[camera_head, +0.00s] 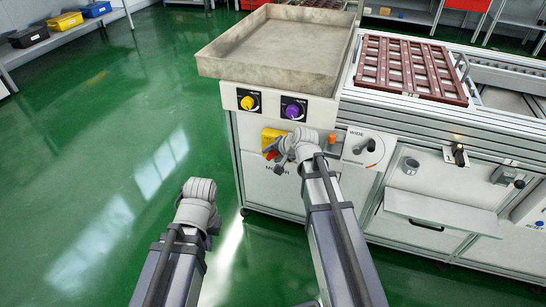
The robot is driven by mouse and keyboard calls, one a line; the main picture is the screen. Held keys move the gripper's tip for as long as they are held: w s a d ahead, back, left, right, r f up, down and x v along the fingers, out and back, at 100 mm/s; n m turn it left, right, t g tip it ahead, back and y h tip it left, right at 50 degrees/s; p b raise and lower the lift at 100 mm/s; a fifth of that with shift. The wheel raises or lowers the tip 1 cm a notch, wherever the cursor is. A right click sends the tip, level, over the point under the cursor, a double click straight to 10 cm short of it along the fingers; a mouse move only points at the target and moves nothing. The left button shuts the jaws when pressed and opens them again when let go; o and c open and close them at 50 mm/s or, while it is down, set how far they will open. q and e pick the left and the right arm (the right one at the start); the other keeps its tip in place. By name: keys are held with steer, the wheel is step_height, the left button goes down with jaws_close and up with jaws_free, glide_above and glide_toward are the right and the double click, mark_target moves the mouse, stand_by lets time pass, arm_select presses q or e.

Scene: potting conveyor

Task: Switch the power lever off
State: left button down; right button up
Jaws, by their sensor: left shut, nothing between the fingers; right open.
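A yellow switch box (273,134) with a red part (271,154) is on the white front panel of the conveyor cabinet. The lettering below it is partly covered. My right gripper (281,158) is in front of this box and covers part of it. It is open with nothing seen in it, and I cannot tell whether it touches the red part. My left gripper (200,190) is further left and lower, over the green floor, away from the panel. It is shut and empty, with its fingertips mostly hidden.
Above the box are a yellow knob (247,103) and a purple knob (293,111). An orange button (332,139) and a dial marked WIDE (364,146) are to the right. A grey tray (222,66) overhangs the panel. The floor at left is clear.

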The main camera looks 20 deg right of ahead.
jaws_close()
